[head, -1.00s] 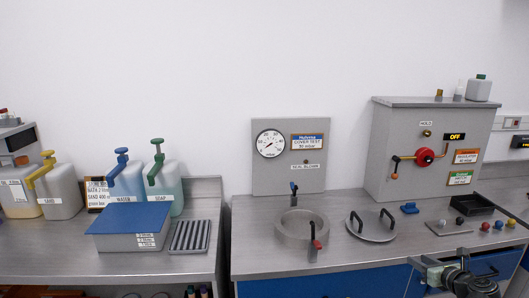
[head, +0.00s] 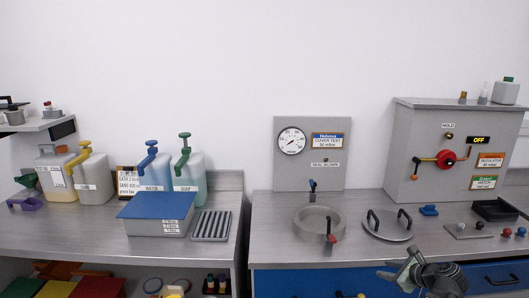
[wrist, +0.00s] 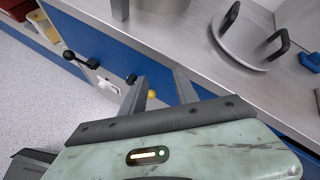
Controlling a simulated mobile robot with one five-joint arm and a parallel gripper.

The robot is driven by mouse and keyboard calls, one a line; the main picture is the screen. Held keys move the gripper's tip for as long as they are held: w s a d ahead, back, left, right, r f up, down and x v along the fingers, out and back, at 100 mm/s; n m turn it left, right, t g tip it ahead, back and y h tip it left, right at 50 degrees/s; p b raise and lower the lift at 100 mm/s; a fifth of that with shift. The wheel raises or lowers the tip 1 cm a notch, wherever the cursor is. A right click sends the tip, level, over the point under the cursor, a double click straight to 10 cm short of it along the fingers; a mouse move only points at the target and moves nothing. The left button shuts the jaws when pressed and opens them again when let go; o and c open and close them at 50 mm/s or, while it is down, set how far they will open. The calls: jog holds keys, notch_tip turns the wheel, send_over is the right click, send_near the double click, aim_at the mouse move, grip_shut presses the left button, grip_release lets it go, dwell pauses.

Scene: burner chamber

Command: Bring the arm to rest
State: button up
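My gripper (head: 398,264) is at the lower right of the head view, in front of the right bench's blue drawer fronts and apart from the bench. In the wrist view its two fingers (wrist: 160,80) stand apart with nothing between them; a small yellow knob shows in the gap, further off. The gripper is open and empty. My folded arm shows just right of it in the head view. The grey lid with two black handles (head: 388,226) lies flat on the bench above the gripper and also shows in the wrist view (wrist: 246,40).
The right bench (head: 270,238) holds a metal ring (head: 319,223) with clamps, a gauge panel (head: 312,170) and a grey control box (head: 440,195) reading OFF. The left bench (head: 80,239) holds pump canisters and a blue-lidded box (head: 157,209). A gap separates the benches.

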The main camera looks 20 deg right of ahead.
jog(key=w+a+f+n+g+y, duration=0.1)
jog(key=w+a+f+n+g, duration=0.15)
jog(key=a+n, duration=0.4)
jog(key=w+a+f+n+g+y, duration=0.1)
jog(key=w+a+f+n, duration=0.2)
jog(key=a, duration=0.7)
jog(key=w+a+f+n+g+y, duration=0.1)
jog(key=w+a+n+g, duration=0.1)
jog(key=w+a+n, duration=0.45)
jog(key=s+a+f+n+g+h, duration=0.1)
jog(key=s+a+n+g, duration=0.1)
jog(key=a+n, duration=0.5)
jog(key=s+a+f+n+g+h, duration=0.1)
jog(key=a+n, duration=0.6)
jog(key=a, duration=0.8)
jog(key=s+g+h, duration=0.1)
jog(key=s+g, duration=0.1)
jog(key=shift+s+a+f+p, duration=0.3)
jog(key=shift+p, duration=0.05)
